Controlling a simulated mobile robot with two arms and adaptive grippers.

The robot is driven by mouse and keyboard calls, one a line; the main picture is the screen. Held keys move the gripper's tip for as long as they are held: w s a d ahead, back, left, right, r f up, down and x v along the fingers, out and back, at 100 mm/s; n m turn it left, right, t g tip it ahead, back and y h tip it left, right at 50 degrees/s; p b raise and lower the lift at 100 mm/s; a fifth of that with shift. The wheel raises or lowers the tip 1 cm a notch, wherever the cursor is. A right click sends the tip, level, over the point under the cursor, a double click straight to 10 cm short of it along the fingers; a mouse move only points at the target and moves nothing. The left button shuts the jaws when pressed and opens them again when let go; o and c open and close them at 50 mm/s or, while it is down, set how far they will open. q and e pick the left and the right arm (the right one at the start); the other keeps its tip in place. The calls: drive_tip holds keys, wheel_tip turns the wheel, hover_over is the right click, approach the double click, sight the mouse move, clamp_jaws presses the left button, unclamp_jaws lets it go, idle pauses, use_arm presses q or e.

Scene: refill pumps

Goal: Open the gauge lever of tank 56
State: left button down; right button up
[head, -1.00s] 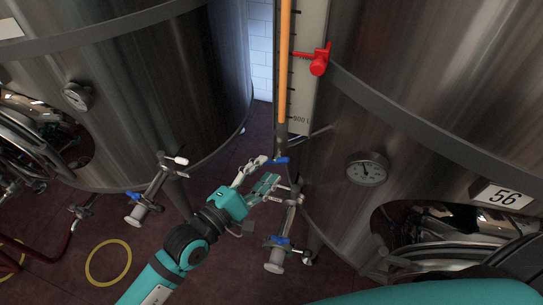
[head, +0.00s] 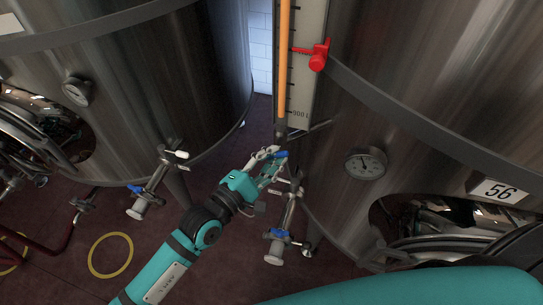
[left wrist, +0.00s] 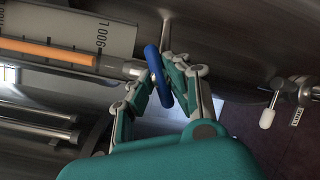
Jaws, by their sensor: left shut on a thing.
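Tank 56 (head: 430,90) is the large steel tank at the right, with its number plate (head: 499,191). Its level gauge (head: 304,85), with an orange column, runs down its left side. The blue gauge lever (head: 281,154) sits just below the gauge's lower end. It also shows in the left wrist view (left wrist: 153,62), standing across the end of the gauge. My left gripper (head: 272,161) is at this lever, its fingers shut on the blue handle in the left wrist view (left wrist: 164,82). The fingers partly hide the lever. My right gripper is not in view.
A lower valve with a blue handle (head: 280,234) hangs below my left gripper. A red clamp (head: 318,56) sticks out from the gauge, and a dial (head: 365,164) from tank 56. Another steel tank (head: 160,85) stands at the left. Open floor (head: 150,240) lies between.

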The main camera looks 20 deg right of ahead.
use_arm(q)
drive_tip(key=shift+f, duration=0.1)
drive_tip(key=shift+s+d+f+n+t+h+b, duration=0.1)
drive_tip(key=shift+n+t+b, duration=0.8)
drive_tip(key=shift+n+b, duration=1.3)
drive_tip(key=shift+w+f+n+t+h+b, duration=0.15)
drive_tip(key=shift+n+t+b, duration=0.75)
drive_tip(key=shift+n+b, duration=1.2)
drive_tip(key=shift+s+d+f+n+t+h+b, duration=0.15)
drive_tip(key=shift+n+t+b, duration=0.75)
drive_tip(key=shift+n+b, duration=1.3)
drive_tip(key=shift+a+n+p, duration=0.1)
drive_tip(key=shift+n+p, duration=0.4)
drive_tip(key=shift+n, duration=0.1)
drive_tip(key=shift+r, duration=0.1)
drive_tip(key=c, duration=1.3)
unclamp_jaws()
drive_tip(key=shift+r, duration=0.1)
